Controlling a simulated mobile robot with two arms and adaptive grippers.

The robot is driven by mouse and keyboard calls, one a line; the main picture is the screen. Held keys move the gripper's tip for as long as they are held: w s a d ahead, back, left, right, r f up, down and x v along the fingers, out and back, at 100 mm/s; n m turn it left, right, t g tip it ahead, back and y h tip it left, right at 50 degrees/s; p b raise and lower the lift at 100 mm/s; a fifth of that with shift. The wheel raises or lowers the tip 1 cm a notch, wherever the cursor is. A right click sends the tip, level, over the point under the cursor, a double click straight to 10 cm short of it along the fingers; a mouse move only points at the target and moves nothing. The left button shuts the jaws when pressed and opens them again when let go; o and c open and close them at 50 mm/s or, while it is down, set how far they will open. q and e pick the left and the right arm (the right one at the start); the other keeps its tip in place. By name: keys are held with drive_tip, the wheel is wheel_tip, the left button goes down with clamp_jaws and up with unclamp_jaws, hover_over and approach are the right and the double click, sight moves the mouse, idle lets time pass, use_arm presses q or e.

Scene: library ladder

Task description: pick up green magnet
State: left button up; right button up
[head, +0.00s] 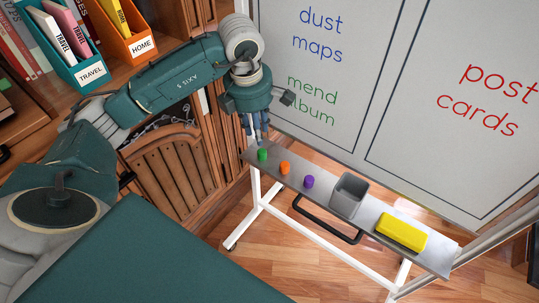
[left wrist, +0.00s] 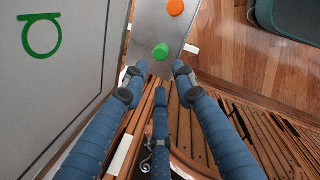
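The green magnet (head: 262,155) is a small green cylinder near the left end of a narrow grey tray (head: 440,258) below the whiteboard. In the left wrist view the green magnet (left wrist: 161,51) stands just beyond my fingertips, at the top centre. My left gripper (head: 256,133) points down just above the tray's left end. Its blue fingers are spread apart with nothing between them in the left wrist view (left wrist: 158,78). A gap shows between the fingers and the magnet. My right gripper is not in either view.
On the tray, an orange magnet (head: 284,168), a purple magnet (head: 308,181), a grey cup (head: 349,195) and a yellow eraser (head: 401,232) run to the right. The whiteboard (head: 355,30) stands close behind. A wooden cabinet (head: 172,165) is to the left.

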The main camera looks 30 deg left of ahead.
use_arm(q)
hover_over(262, 152)
drive_tip(key=s, duration=0.2)
drive_tip(key=f, duration=0.4)
drive_tip(key=shift+w+a+f, duration=0.15)
drive_tip(key=shift+w+a, duration=0.05)
drive_tip(key=shift+a, duration=0.1)
drive_tip(key=f, duration=0.1)
drive_tip(key=w+f, duration=0.1)
drive_tip(key=f, duration=0.1)
drive_tip(key=f+b, duration=0.1)
drive_tip(key=f, duration=0.1)
drive_tip(key=shift+w+d+f, duration=0.2)
drive_tip(key=shift+w, duration=0.05)
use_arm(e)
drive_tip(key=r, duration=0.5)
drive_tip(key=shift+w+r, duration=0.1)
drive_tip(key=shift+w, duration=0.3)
use_arm(q)
drive_tip(key=shift+c, duration=0.3)
drive_tip(key=c, duration=0.5)
